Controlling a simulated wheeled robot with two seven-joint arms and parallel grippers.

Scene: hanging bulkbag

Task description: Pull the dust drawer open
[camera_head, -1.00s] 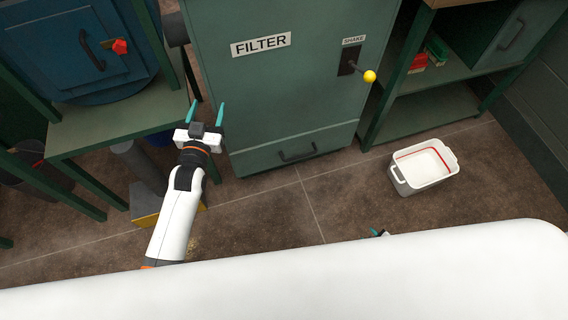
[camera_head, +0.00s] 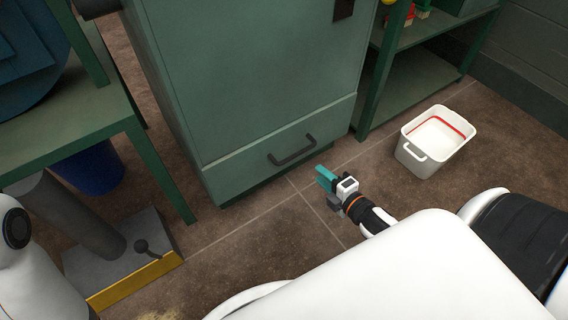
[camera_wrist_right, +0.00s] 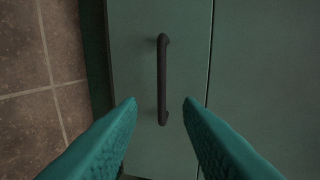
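The dust drawer (camera_head: 240,171) is the green bottom front of the filter cabinet and looks closed. Its dark bar handle (camera_head: 292,151) is near the drawer's middle. My right gripper (camera_head: 326,178) is low, in front of the drawer and to the right of the handle. In the right wrist view the handle (camera_wrist_right: 162,80) stands upright between and beyond the two teal fingertips (camera_wrist_right: 160,104). The fingers are apart and nothing is between them that I can see held. My left gripper is out of the head view; only part of what seems my left arm shows at the left edge.
A white bin (camera_head: 436,141) with a red line inside stands on the floor at the right. A green shelf (camera_head: 405,75) is beside the cabinet. A green bench (camera_head: 90,130), a blue bucket (camera_head: 92,168) and a grey base plate with a yellow edge (camera_head: 133,284) are at the left.

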